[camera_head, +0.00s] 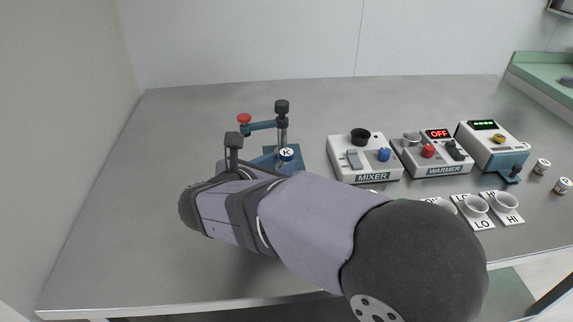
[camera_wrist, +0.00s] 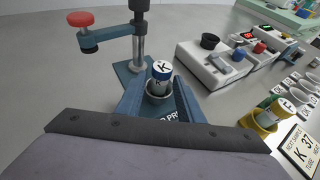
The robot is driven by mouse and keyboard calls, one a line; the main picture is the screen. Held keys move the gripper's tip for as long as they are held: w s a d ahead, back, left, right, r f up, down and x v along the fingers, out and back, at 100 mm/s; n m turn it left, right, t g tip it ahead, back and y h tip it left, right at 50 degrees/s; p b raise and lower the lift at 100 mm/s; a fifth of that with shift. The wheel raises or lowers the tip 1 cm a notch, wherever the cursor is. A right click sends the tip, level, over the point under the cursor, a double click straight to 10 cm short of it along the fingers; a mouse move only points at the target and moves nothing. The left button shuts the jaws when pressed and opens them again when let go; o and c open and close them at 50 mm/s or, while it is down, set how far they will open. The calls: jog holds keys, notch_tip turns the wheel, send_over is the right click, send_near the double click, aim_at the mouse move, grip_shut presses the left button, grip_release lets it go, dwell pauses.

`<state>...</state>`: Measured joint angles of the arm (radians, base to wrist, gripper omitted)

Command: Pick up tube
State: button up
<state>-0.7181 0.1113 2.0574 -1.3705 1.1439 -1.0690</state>
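A tube (camera_wrist: 161,76) with a white cap marked K and a blue band stands upright in a round cup on the blue press stand (camera_wrist: 130,80). Its cap also shows in the head view (camera_head: 287,153), just beyond my arm. A second tube (camera_wrist: 271,112), with a blue-and-white top and a K mark, leans in a yellow holder (camera_wrist: 258,122) at the right of the wrist view. My wrist fills the bottom of the wrist view, close to the press stand. My gripper's fingers are not visible in either view, so its opening is hidden.
The press has a metal post with a red knob (camera_head: 244,118) on its arm. To the right stand the mixer (camera_head: 361,158), the warmer (camera_head: 432,155) and a box with a green display (camera_head: 492,148). Several cards and cups lie in front. The table's left side is clear.

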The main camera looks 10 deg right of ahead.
jog(key=shift+b+x, duration=0.4)
jog(key=shift+x, duration=3.35)
jog(key=shift+r, duration=0.1)
jog(key=shift+s, duration=0.1)
jog(key=c, duration=0.8)
